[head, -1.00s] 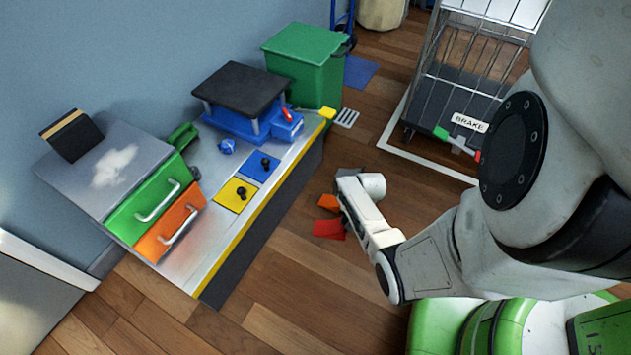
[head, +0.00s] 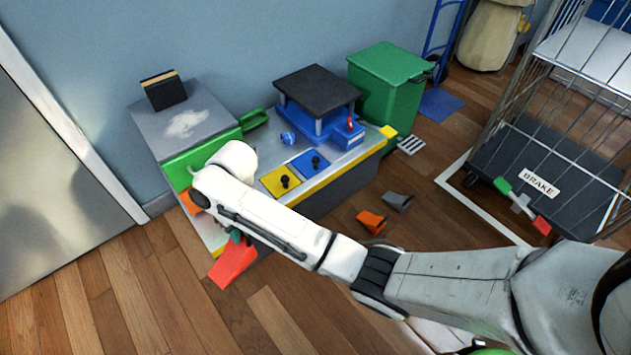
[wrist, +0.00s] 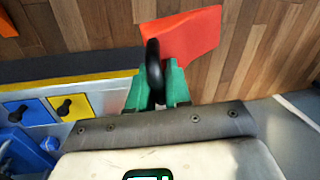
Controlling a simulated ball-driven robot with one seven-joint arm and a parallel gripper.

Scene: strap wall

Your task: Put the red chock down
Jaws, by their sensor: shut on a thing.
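The red chock (head: 232,265) is a bright red wedge with a black loop handle, which shows in the wrist view. My gripper (head: 236,236) has green fingers, and in the wrist view its fingers (wrist: 158,88) are shut on that loop. The red wedge (wrist: 187,35) hangs beyond the fingertips with floor planks behind it. In the head view it is in front of the bench's near left end. It looks clear of the floor, but its height is hard to tell. My arm hides part of the bench and drawers.
The bench (head: 350,152) has a yellow front edge, a blue plate (head: 311,163) and a yellow plate (head: 281,181). An orange chock (head: 371,222) and a grey chock (head: 397,201) lie on the floor to the right. A wire cage cart (head: 540,150) stands farther right. Floor at front left is clear.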

